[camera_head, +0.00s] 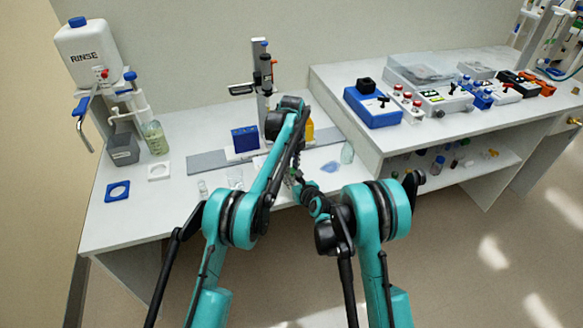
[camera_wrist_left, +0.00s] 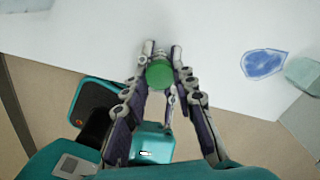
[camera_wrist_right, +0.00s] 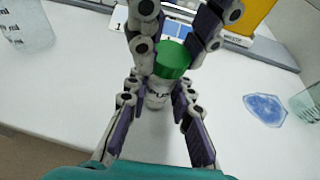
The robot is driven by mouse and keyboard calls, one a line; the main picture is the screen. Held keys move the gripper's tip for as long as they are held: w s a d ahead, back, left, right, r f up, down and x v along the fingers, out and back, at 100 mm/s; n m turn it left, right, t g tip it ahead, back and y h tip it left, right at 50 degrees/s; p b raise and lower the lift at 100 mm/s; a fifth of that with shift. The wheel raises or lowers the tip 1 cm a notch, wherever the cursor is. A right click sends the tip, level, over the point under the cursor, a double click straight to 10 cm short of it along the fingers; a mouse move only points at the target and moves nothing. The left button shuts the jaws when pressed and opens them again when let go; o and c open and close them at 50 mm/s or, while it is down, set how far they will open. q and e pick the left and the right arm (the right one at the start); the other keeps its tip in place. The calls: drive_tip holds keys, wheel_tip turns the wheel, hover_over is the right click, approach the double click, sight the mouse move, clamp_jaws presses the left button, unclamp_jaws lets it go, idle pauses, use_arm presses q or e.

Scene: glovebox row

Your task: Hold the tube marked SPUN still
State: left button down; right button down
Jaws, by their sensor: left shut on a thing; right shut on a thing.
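A tube with a green cap (camera_wrist_right: 172,60) and a pale body (camera_wrist_right: 158,98) stands between my grippers. Dark letters on its white label are partly covered, so I cannot read the whole word. My right gripper (camera_wrist_right: 155,90) is shut on the tube's body in the right wrist view. My left gripper (camera_wrist_left: 163,62) is shut with its fingers either side of the tube, and the round green cap (camera_wrist_left: 160,73) shows from above. The left fingers also show by the cap in the right wrist view. In the head view the arms hide most of the tube.
A blue box (camera_head: 245,139) and a dark-topped stand (camera_head: 263,75) are behind my arms. A blue patch (camera_head: 331,167) lies right of my grippers, beside a pale bottle (camera_head: 347,153). A RINSE tank (camera_head: 90,52) hangs at the far left.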

use_arm(q)
drive_tip(key=n, duration=2.4)
drive_tip(key=shift+r, duration=0.1)
drive_tip(key=n, duration=0.9)
drive_tip(key=shift+n, duration=0.3)
drive_tip(key=n, duration=0.4)
drive_tip(key=shift+n, duration=0.4)
drive_tip(key=n, duration=0.3)
drive_tip(key=shift+n, duration=0.3)
